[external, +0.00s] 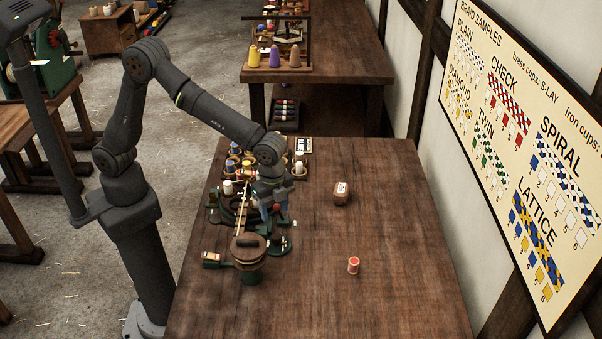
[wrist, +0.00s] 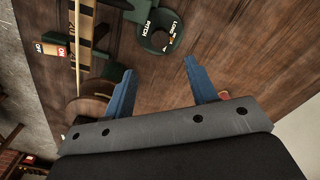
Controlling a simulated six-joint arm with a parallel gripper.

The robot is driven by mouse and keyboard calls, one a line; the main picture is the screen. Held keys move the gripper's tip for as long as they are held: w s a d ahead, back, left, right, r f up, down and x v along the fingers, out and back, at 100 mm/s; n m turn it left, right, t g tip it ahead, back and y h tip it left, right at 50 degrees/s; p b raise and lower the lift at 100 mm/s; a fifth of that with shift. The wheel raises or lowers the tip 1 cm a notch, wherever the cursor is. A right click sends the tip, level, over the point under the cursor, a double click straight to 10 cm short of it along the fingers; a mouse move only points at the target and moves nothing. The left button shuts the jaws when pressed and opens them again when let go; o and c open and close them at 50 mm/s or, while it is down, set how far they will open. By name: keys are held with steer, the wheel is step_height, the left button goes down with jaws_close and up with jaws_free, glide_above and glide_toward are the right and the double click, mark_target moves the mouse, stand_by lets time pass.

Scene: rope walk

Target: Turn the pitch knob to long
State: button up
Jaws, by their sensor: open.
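The pitch knob's round green base (wrist: 147,38) is at the top of the wrist view, with PITCH and LONG lettering on it. In the external view its green plate (external: 283,248) seems to lie at the right side of the braiding machine. The knob's exact pointing is too small to tell. My gripper (wrist: 158,66) has its two blue fingers spread, with nothing between them. The dial lies beyond the fingertips in the wrist view, apart from them. In the external view my gripper (external: 274,209) is over the machine's right side, partly hidden by the wrist.
An ON/OFF switch (wrist: 54,50) is at the wrist view's upper left. A wooden drum (external: 248,250) stands at the machine's front. Several bobbins crowd the back left.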

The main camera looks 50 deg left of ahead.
mark_target(276, 236)
step_height(276, 236, down, 11)
steer(key=shift+r, duration=0.2)
steer(key=c, duration=1)
